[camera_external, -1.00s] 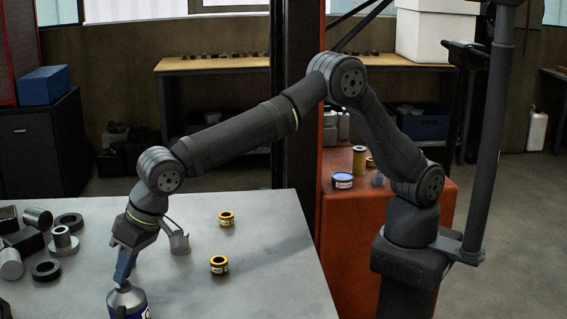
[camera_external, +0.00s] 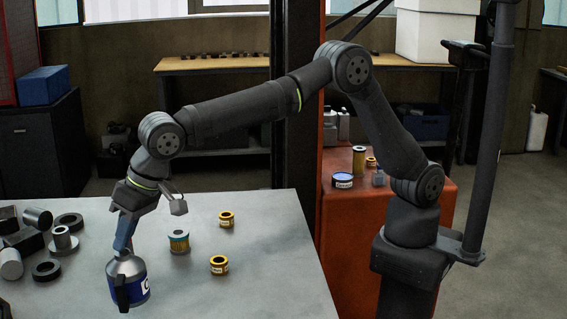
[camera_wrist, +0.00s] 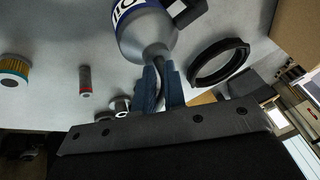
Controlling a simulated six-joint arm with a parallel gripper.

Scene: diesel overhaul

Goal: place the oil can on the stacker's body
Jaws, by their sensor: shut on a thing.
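The oil can (camera_external: 133,284) is silver with a dark blue band, a white label and a black handle. My gripper (camera_external: 124,246) is shut on its narrow neck at the top, and the can hangs nearly upright at the near left of the grey table. In the wrist view the can (camera_wrist: 143,38) fills the top middle, with its spout between the blue fingers (camera_wrist: 160,85). The stacker's body (camera_external: 436,180) is the orange-red block on the right beyond the table, with several parts on its top.
On the stacker stand a blue-banded tin (camera_external: 342,181) and a yellow filter (camera_external: 359,160). A dark post (camera_external: 292,130) rises behind the table.

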